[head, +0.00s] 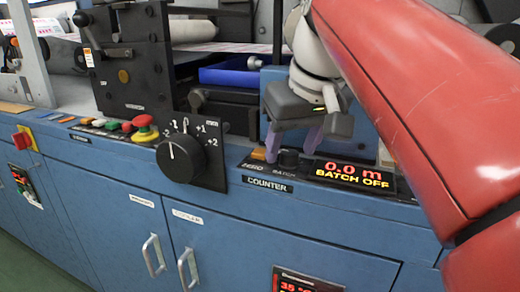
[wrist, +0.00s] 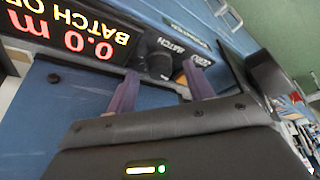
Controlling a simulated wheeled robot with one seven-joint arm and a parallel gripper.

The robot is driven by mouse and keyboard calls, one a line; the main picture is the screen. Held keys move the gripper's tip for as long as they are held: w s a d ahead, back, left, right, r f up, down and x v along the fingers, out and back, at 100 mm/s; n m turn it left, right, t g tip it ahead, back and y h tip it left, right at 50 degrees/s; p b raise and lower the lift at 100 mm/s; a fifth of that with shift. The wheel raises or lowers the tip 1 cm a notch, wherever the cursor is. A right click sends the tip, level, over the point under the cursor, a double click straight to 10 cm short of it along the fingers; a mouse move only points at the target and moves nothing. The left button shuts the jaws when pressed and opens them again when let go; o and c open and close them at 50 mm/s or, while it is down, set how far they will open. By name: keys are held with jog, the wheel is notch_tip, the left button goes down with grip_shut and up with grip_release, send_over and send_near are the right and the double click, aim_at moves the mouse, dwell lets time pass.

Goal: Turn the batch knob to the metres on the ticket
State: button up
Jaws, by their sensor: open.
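The batch knob (head: 289,158) is a small black knob on the counter panel, beside the label BATCH. It also shows in the wrist view (wrist: 156,58). My gripper (head: 291,149) is over it, with its two purple fingers spread. In the wrist view my gripper (wrist: 161,72) has one finger on each side of the knob, with gaps visible; contact is not clear. The counter display (head: 352,174) reads 0.0 m and BATCH OFF. It appears upside down in the wrist view (wrist: 75,35). I cannot make out a ticket with readable metres.
An orange zero button (head: 259,154) is just left of the knob. A large black dial (head: 181,158) stands further left, then a red emergency stop (head: 144,122) and coloured buttons. Blue cabinet doors with handles (head: 153,255) are below. My red arm covers the right side.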

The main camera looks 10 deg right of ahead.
jog(key=shift+w+f, duration=0.15)
jog(key=shift+f, duration=0.2)
jog(key=c, duration=1)
jog(key=shift+o, duration=0.2)
